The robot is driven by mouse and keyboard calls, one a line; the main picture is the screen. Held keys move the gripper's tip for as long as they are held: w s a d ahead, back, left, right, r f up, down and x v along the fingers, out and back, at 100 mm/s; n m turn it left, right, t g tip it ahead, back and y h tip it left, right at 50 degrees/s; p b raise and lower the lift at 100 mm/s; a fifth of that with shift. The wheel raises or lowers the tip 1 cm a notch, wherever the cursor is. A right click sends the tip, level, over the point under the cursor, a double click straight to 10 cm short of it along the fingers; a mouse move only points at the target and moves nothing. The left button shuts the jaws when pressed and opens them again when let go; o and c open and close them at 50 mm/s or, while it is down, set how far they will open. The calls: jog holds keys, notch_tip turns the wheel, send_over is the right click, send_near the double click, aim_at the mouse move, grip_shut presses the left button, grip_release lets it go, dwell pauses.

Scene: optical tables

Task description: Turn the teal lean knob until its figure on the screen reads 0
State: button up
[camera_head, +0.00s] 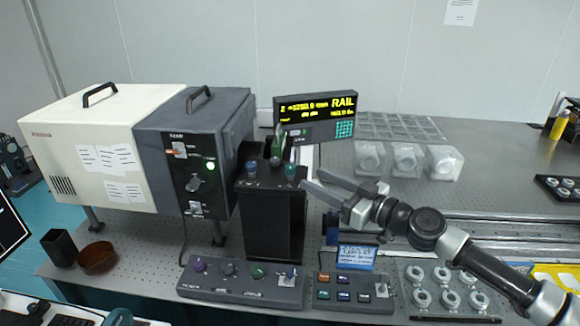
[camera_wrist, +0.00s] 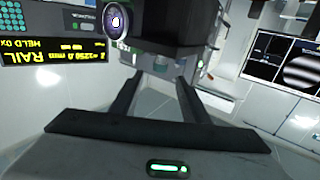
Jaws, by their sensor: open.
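The teal knob (camera_head: 290,170) sits on the top right of a black upright mount (camera_head: 270,215) in the head view. My gripper (camera_head: 311,179) is open, its two fingers pointing left, just right of the teal knob. No contact with the knob can be made out. I cannot read a lean figure.
A blue knob (camera_head: 252,168) stands on the same mount. A control box (camera_head: 240,286) with several knobs and a button box (camera_head: 352,300) lie in front. A large grey and cream housing (camera_head: 100,145) stands left. Clear blocks (camera_head: 406,160) stand behind my arm.

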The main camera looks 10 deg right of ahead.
aim_at(294, 171)
jog(key=p+x, duration=0.1)
jog(key=x, duration=0.8)
jog(key=shift+w+a, duration=0.15)
jog(key=shift+a, duration=0.05)
grip_shut()
jog(key=c, duration=1.1)
grip_release()
jog(key=shift+o, duration=0.2)
jog(key=shift+m+t+h+p, duration=0.3)
